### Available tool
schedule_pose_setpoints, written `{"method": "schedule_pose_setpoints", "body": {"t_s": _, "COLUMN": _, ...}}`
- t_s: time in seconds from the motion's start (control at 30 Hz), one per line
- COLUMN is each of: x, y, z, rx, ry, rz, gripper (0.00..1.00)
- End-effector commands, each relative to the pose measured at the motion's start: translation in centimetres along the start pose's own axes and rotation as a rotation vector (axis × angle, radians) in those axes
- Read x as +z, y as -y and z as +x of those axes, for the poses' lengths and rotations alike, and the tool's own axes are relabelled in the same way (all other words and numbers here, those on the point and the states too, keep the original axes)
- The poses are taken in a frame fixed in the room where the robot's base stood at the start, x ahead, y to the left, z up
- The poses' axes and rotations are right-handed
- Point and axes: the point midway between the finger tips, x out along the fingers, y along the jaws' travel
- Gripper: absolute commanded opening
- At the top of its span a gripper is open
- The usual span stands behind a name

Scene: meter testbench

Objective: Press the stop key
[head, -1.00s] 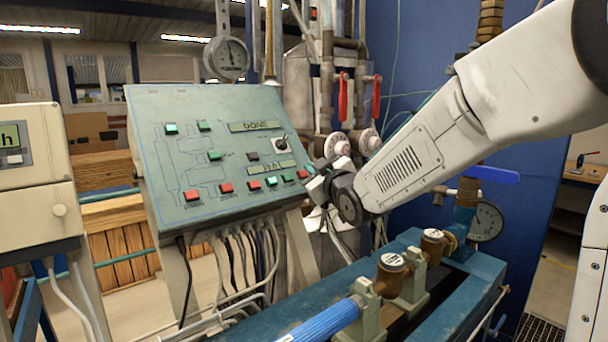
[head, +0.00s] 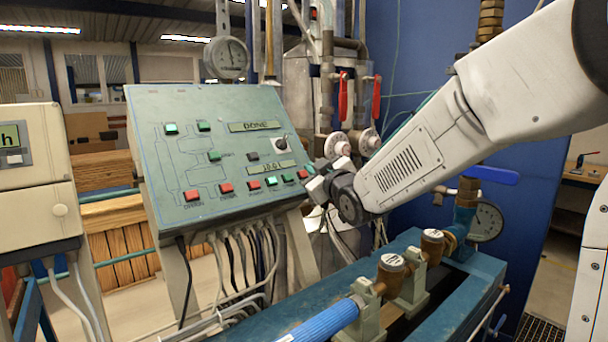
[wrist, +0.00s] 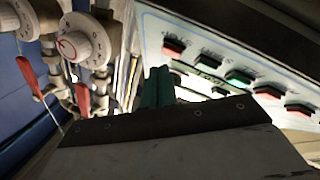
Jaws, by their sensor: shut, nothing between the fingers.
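The sloped grey-green control panel (head: 150,110) has a row of red and green keys along its lower edge, including a red key (head: 192,195) at the left end. In the wrist view a red key (wrist: 173,47) and a green key (wrist: 238,77) show past my fingers. My gripper (head: 312,184) is at the panel's lower right corner, by the right end of the key row. In the wrist view its fingers (wrist: 158,86) are together and empty. I cannot tell whether they touch the panel.
Red-handled valves (head: 343,97) and round white dials (head: 340,143) stand right of the panel. Cables hang below it. A blue bench (head: 290,325) with brass fittings lies below my arm. A beige cabinet (head: 30,150) stands at left. The space before the panel's left half is clear.

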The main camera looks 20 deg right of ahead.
Motion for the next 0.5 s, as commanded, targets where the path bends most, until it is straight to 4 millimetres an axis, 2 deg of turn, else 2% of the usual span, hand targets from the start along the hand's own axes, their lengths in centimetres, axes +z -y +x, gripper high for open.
{"method": "schedule_pose_setpoints", "body": {"t_s": 0.5, "x": 0.23, "y": 0.27, "z": 0.34, "rx": -0.001, "ry": 0.0, "rz": 0.0, "gripper": 0.0}}
